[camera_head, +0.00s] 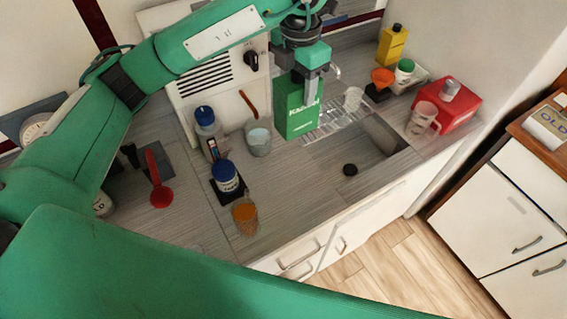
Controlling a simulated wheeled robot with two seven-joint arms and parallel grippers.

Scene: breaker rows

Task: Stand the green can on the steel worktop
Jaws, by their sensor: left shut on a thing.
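The green can (297,110) is box-shaped with white lettering and looks upright. My left gripper (311,83) is shut on its upper part, coming from above. The can is over the grey worktop (290,205), beside the ribbed drainer and behind the sink opening. I cannot tell whether its base touches the surface. My right gripper is not in view.
The sink (382,136), a red box (447,108) and a yellow bottle (392,45) are right. The front middle is mostly clear.

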